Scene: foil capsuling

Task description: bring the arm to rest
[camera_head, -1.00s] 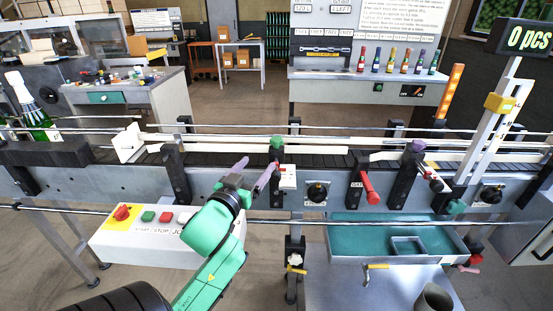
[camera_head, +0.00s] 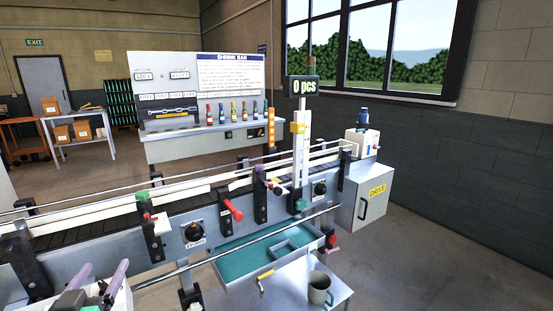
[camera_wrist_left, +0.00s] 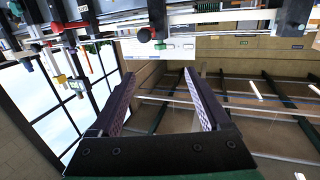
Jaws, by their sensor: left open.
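My left gripper (camera_head: 104,267) shows at the lower left corner of the head view, in front of the near side of the conveyor (camera_head: 95,233). Its two purple-grey fingers are spread apart with nothing between them. In the left wrist view, the gripper (camera_wrist_left: 160,74) is also open and empty, with the textured finger pads facing each other. Most of the left arm is out of the picture. My right gripper is in neither view.
A teal-lined tray (camera_head: 228,272) and a grey mug (camera_head: 320,288) are below the conveyor's front rail. The drive cabinet (camera_head: 371,200) stands at the conveyor's right end. Bare floor (camera_head: 430,245) lies to the right. The shrink bar station (camera_head: 200,147) stands behind.

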